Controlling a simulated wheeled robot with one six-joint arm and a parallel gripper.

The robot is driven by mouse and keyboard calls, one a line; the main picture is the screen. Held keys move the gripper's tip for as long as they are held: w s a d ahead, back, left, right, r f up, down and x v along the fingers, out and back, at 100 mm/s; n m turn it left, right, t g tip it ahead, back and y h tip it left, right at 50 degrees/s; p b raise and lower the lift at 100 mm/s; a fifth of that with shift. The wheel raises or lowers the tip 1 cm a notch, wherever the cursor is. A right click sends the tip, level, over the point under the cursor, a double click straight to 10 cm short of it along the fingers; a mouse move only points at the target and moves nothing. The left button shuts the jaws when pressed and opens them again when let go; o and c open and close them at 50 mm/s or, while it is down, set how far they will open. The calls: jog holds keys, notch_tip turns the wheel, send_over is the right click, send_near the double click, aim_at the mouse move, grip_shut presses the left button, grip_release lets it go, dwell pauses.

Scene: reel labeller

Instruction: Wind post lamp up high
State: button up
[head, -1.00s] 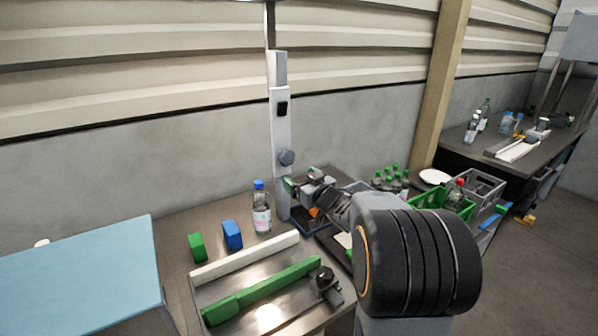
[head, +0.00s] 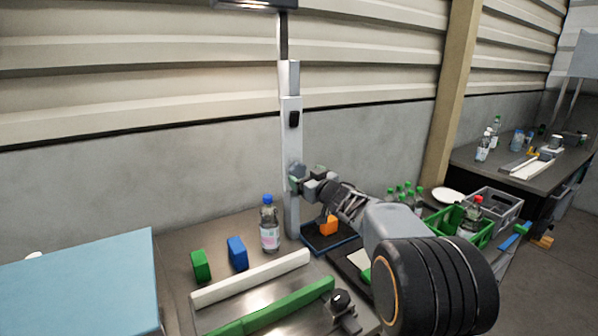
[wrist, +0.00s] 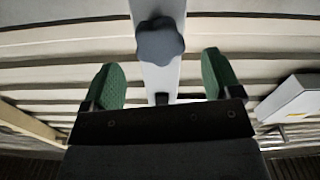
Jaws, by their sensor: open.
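The post lamp's pale post (head: 291,135) stands upright at the back of the bench against the wall. A thinner dark rod runs up from it to the lamp head (head: 255,4), which is cut by the top edge of the head view. A grey lobed knob (wrist: 160,41) sits on the post's face, seen in the wrist view. My gripper (wrist: 161,62) is open, with one green-padded finger on either side of the knob's line and the knob just beyond the tips. In the head view my gripper (head: 297,182) is at the post and partly covers the knob.
A bottle with a blue cap (head: 269,224) stands just left of the post. A blue block (head: 237,254) and a green block (head: 200,265) are further left. An orange piece (head: 328,225) lies in a dark blue tray under my arm. A green crate (head: 452,226) is at right.

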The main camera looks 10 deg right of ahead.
aim_at(300, 172)
jog(key=shift+p+x, duration=0.3)
jog(key=shift+x, duration=2.2)
jog(key=shift+c, duration=0.4)
jog(key=c, duration=0.8)
jog(key=m+p, duration=0.1)
jog(key=p, duration=0.1)
jog(key=m+p, duration=0.1)
jog(key=shift+r+p, duration=0.35)
jog(key=shift+r, duration=0.05)
jog(key=shift+c, duration=0.2)
jog(key=shift+f+m+p, duration=0.15)
jog(key=shift+m+p, duration=0.65)
jog(key=shift+p, duration=0.1)
jog(key=shift+f+m, duration=0.2)
jog(key=shift+m, duration=0.2)
